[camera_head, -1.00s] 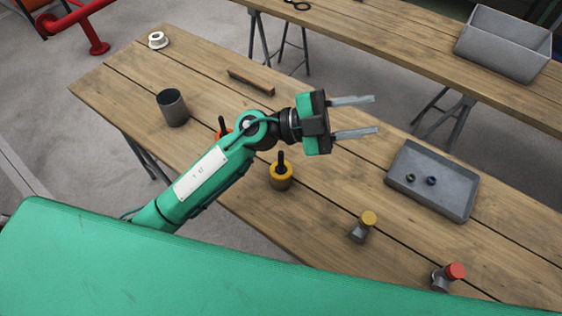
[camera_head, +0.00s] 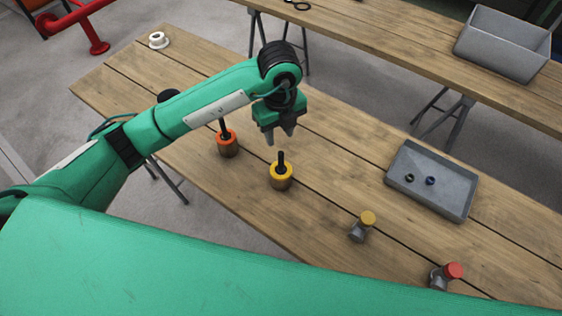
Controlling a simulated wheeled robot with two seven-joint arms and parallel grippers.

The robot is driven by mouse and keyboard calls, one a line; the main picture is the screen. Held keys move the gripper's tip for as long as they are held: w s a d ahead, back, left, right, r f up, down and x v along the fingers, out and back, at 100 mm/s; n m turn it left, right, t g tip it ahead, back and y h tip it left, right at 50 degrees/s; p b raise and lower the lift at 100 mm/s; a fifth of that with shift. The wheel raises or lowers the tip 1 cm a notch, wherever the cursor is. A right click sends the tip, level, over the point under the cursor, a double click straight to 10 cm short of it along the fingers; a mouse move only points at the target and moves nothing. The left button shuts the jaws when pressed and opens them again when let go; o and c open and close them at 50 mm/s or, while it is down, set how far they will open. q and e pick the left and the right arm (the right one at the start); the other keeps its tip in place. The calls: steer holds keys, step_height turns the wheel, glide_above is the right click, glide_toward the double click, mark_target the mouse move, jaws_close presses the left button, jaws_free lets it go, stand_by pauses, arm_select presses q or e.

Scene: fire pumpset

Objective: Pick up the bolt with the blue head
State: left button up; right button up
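A grey tray (camera_head: 459,205) lies on the right part of the wooden table. Two small dark bolts stand or lie in it. The right one, the bolt with the blue head (camera_head: 430,181), looks dark blue; the other bolt (camera_head: 409,178) is darker, its colour hard to tell. My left gripper (camera_head: 280,138) points down over the middle of the table, well left of the tray. Its two fingers are a small gap apart, with nothing seen between them. My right gripper is not in view.
A yellow cylinder (camera_head: 281,181) with a black peg stands just below my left gripper. An orange cylinder (camera_head: 228,148) with a black peg stands to its left. Yellow-capped (camera_head: 367,219) and red-capped (camera_head: 452,271) pieces stand nearer the front edge. A grey bin (camera_head: 505,45) sits on the far table.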

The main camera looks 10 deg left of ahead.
mark_target(280, 153)
arm_select(q)
step_height(280, 153, down, 7)
steer(key=shift+s+r+p, duration=0.1)
steer(key=shift+p, duration=0.7)
steer(key=shift+f+p, duration=0.35)
steer(key=shift+f, duration=0.15)
step_height(280, 153, down, 4)
steer(key=shift+f+p, duration=0.1)
steer(key=shift+p, duration=0.95)
steer(key=shift+f, duration=0.2)
jaws_close()
